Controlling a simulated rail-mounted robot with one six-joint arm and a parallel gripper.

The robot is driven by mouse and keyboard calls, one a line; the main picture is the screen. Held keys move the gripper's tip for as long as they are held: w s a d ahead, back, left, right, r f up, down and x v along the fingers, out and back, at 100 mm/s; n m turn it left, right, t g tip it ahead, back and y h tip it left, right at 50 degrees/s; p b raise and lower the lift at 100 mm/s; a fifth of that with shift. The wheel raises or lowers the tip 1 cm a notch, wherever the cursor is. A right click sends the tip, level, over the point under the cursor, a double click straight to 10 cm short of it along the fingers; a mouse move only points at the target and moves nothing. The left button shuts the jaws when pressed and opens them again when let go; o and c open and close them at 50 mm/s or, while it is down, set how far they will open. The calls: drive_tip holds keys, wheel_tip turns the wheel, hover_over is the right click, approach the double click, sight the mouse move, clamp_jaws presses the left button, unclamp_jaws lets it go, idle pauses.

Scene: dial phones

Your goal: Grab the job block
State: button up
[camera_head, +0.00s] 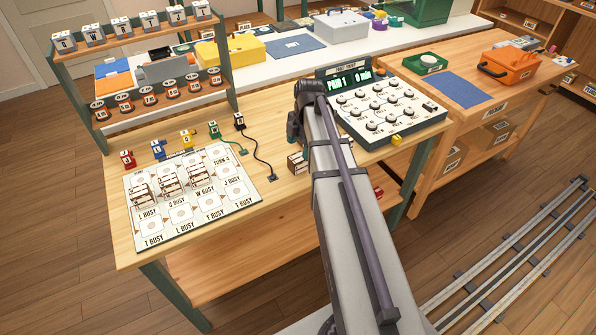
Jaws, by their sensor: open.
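A small cream and brown block (296,164) lies on the wooden table just left of my arm; it looks like the job block, but I cannot read its label. My arm partly hides the area beside it. My gripper (301,142) points down just above this block; it is open, mostly hidden behind my own wrist, and I cannot tell whether it touches the block. Similar blocks (141,193) stand on the white printed board (150,233) to the left.
Coloured plugs with cords (215,131) stand behind the board. A dial console (388,113) with a lit green display (349,84) stands close to my arm's right. A two-tier rack (152,38) holds blocks and orange-based items.

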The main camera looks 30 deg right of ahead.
sight(298, 157)
drive_tip(key=f+b, duration=0.1)
drive_tip(key=f, duration=0.1)
drive_tip(key=f+b, duration=0.2)
drive_tip(key=a+f+b, duration=0.1)
drive_tip(key=f+b, duration=0.1)
drive_tip(key=shift+s+f, duration=0.1)
drive_tip(key=shift+f, duration=0.05)
drive_tip(key=shift+r, duration=0.2)
drive_tip(key=shift+c, duration=0.3)
drive_tip(key=c, duration=1)
drive_tip(key=shift+o, duration=0.2)
drive_tip(key=shift+r, duration=0.1)
